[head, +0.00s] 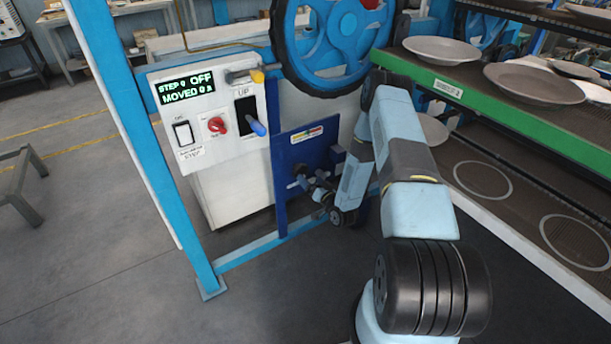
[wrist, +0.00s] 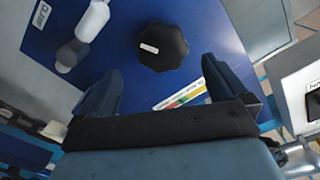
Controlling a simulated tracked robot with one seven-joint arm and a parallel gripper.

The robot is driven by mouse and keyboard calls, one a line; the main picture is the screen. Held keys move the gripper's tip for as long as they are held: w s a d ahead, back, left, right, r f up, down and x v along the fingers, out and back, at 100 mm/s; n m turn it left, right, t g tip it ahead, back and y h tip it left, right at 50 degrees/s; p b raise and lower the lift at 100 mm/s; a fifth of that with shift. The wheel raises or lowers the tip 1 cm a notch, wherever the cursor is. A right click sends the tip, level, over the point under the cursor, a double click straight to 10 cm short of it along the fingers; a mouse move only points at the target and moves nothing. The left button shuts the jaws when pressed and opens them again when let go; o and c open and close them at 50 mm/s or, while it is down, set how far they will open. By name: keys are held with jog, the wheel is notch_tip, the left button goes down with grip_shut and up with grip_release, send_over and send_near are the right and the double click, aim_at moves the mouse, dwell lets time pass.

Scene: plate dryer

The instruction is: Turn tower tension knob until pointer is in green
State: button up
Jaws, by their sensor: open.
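I see no contact with the knob. In the head view my gripper (head: 302,182) is low before the panel, its fingers hard to make out.
A grey-white handle (wrist: 92,22) stands left of the knob. A green-edged rack (head: 500,110) with plates stands close on the right.

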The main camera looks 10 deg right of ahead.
jog(key=v, duration=0.6)
jog(key=shift+d, duration=0.1)
jog(key=shift+w, duration=0.1)
jog(key=w+d+r+n+g+h, duration=0.15)
jog(key=w+r, duration=0.25)
jog(key=r, duration=0.4)
jog(key=w+r+n+g, duration=0.2)
jog(key=w+r, duration=0.2)
jog(key=r, duration=0.5)
jog(key=s+r+g+h, duration=0.2)
jog(key=s+r, duration=0.1)
jog(key=r, duration=0.7)
jog(key=s+r+g+h, duration=0.1)
jog(key=s+r, duration=0.2)
jog(key=r, duration=0.8)
jog(key=s+a+r+g+h, duration=0.2)
jog(key=s+r+g, duration=0.1)
jog(key=s+r, duration=1.2)
jog(key=s+a+r+g, duration=0.1)
jog(key=s, duration=1)
jog(key=s+a+r+g+y, duration=0.1)
jog(key=s, duration=1.1)
jog(key=shift+a+m, duration=0.35)
